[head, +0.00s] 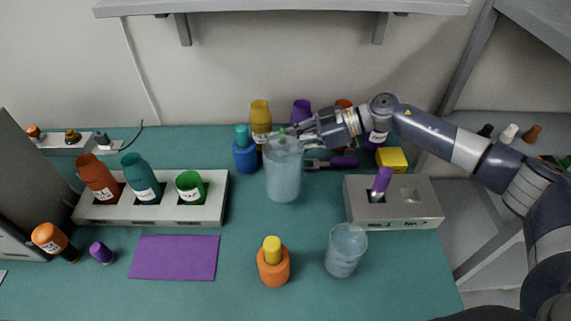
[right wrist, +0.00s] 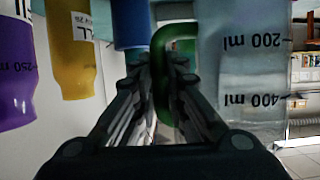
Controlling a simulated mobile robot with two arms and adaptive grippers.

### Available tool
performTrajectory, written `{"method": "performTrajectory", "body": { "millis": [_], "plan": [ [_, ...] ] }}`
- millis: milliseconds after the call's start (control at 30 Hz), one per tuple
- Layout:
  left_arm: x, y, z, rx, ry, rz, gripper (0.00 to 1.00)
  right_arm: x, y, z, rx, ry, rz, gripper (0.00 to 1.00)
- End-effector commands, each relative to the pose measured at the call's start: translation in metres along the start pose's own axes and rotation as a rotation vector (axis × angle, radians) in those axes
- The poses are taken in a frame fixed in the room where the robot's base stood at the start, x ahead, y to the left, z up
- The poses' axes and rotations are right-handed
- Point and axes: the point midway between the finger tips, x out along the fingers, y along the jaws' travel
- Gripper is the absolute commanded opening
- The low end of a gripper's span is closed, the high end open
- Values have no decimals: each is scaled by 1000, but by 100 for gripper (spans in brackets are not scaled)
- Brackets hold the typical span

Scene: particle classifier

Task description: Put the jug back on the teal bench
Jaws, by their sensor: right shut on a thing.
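The jug (head: 283,172) is pale and see-through with a green handle, and it looks upright over the middle of the teal bench (head: 404,270). I cannot tell whether its base touches the bench. My right gripper (head: 303,132) is at the jug's upper right, shut on the handle. In the right wrist view, the green handle (right wrist: 161,85) is between the fingers (right wrist: 160,75). The jug's wall with ml marks (right wrist: 250,60) is at the right there. My left gripper is in neither view.
Several bottles, including a blue one (head: 245,154) and a yellow one (head: 260,120), stand close behind the jug. A clear beaker (head: 346,250) and an orange bottle (head: 273,268) stand in front. Racks (head: 155,213) (head: 419,210) flank it. A purple mat (head: 174,258) lies front left.

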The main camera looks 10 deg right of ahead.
Motion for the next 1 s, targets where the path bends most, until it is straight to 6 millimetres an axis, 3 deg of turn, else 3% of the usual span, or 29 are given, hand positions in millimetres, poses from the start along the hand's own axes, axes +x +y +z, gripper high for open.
{"method": "performTrajectory", "body": {
  "millis": [133, 433, 833, 867, 933, 1000],
  "plan": [
    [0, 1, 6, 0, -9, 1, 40, 5, 1, 11, 0, 4, 1, 0],
    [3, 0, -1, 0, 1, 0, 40, 19, 1, 43, 3, 3, 2, 0],
    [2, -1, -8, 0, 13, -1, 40, 21, 2, 49, 1, 4, 3, 0],
    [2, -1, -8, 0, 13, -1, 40, 21, 1, 51, 1, 1, 2, 14],
    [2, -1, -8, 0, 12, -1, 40, 21, 1, 51, 1, 1, 2, 30],
    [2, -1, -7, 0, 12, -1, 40, 21, 1, 51, 0, 1, 2, 33]
  ]
}}
